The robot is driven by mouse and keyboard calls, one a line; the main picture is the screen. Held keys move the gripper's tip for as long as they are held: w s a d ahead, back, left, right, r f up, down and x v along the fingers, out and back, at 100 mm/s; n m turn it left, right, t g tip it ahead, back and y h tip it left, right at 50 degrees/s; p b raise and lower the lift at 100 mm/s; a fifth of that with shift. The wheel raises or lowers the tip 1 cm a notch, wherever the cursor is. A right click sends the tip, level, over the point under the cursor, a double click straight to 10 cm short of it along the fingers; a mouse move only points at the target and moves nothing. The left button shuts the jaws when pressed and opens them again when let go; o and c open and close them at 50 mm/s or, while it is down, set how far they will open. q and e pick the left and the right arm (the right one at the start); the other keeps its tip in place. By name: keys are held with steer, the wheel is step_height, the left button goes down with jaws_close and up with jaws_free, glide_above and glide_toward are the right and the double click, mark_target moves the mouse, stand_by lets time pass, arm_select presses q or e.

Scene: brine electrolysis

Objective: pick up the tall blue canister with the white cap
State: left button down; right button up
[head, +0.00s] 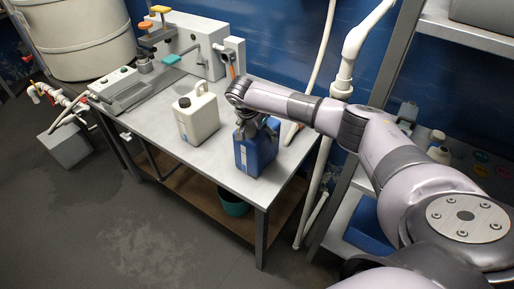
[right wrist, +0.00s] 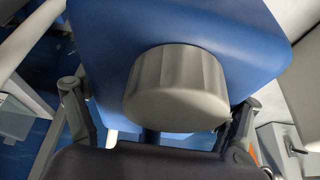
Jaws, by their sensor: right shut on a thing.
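The blue canister (head: 257,153) is upright at the right end of the steel table; I cannot tell whether its base touches the tabletop. My right gripper (head: 256,127) comes down on it from above and is shut on its upper part, hiding its cap in the head view. In the right wrist view, the blue canister body (right wrist: 225,35) fills the top, and its ribbed whitish-grey cap (right wrist: 175,88) sits between the two fingers of my right gripper (right wrist: 158,112). My left gripper is not in view.
A cream jug (head: 197,118) stands on the table (head: 165,150) left of the canister. A grey device with coloured levers (head: 203,45) stands at the back. White pipes (head: 340,85) and a shelf rack (head: 450,30) are to the right. A teal bucket (head: 232,203) sits below.

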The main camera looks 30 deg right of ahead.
steer(key=shift+s+f, duration=0.15)
steer(key=c, duration=1.1)
steer(key=shift+r, duration=0.2)
